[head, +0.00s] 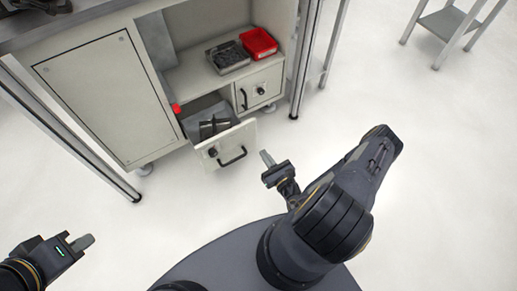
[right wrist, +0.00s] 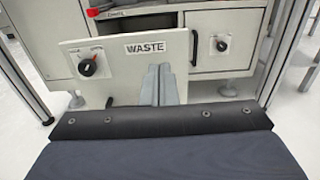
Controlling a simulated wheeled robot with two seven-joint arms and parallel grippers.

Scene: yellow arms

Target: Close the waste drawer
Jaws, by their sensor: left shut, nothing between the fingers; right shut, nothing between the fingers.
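The waste drawer (head: 227,146) stands pulled out of the cabinet in the head view, with its white front, dark handle and knob facing me. Its inside shows dark contents. In the right wrist view the drawer front (right wrist: 115,62) carries a "WASTE" label and a knob with a red mark. My right gripper (head: 266,158) is shut and empty, just right of the drawer front; in the right wrist view its fingers (right wrist: 159,85) appear in front of the panel below the label. I cannot tell whether they touch it. My left gripper (head: 83,242) is shut and empty at the lower left, away from the cabinet.
A closed drawer (head: 261,88) with a knob sits right of the waste drawer. Above are a red bin (head: 259,43) and a grey tray (head: 228,57). Metal posts stand at both cabinet sides. The floor (head: 190,200) before the drawer is clear.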

